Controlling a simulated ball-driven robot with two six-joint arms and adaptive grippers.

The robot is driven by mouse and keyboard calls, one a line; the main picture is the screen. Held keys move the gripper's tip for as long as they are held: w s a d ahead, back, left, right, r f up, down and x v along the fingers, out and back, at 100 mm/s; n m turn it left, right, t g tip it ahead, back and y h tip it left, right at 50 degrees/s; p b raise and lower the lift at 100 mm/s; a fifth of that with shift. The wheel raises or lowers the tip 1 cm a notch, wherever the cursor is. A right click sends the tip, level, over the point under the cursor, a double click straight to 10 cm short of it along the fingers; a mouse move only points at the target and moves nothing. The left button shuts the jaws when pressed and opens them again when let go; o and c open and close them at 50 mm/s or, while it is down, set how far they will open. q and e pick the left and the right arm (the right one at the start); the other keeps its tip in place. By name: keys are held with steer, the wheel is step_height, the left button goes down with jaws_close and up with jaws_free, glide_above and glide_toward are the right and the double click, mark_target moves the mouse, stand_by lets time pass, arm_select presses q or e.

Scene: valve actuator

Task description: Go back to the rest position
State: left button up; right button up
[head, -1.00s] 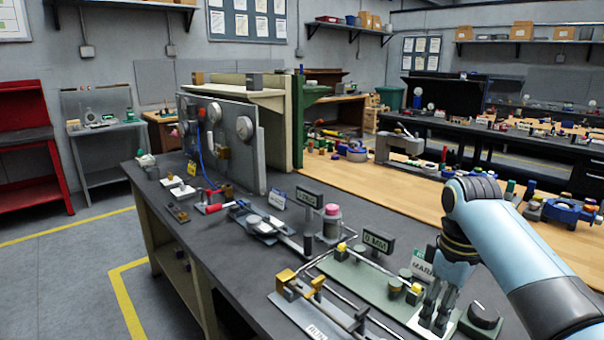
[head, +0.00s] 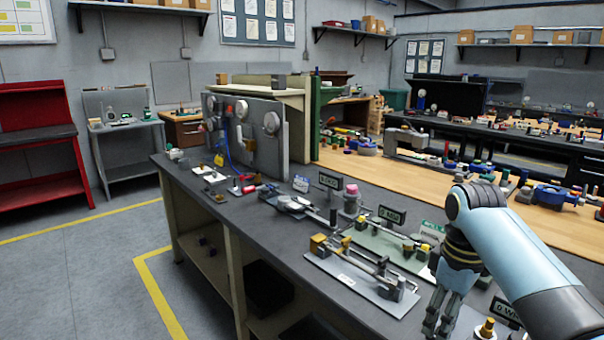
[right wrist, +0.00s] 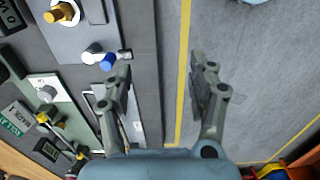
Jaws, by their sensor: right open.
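My right gripper (head: 440,315) hangs pointing down at the near right of the dark workbench (head: 240,222) in the head view. In the right wrist view its two fingers (right wrist: 160,85) are spread apart with nothing between them. Grey floor and the bench edge lie below the fingers. My left gripper is not in view.
A grey plate with rods and brass blocks (head: 365,275) stands on the bench left of my right gripper. A panel with gauges (head: 245,135) stands farther back. In the wrist view, a blue-and-white part (right wrist: 100,58) lies near the left finger. Open floor (head: 80,285) lies at left.

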arm_select(q)
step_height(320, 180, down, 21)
steer(key=b, duration=2)
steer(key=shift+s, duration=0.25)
arm_select(e)
steer(key=s+d+f+m, duration=0.2)
steer(key=s+f, duration=1.4)
steer(key=f, duration=0.3)
steer(key=s+d+f+m, duration=0.2)
steer(key=s+f+m, duration=0.1)
steer(key=s+f, duration=1.3)
steer(key=s+d+f+m, duration=0.2)
steer(key=s+f+m, duration=0.1)
steer(key=s+f, duration=1.3)
step_height(320, 180, down, 8)
steer(key=shift+s+r+t+h, duration=0.15)
steer(key=shift+t+h, duration=0.25)
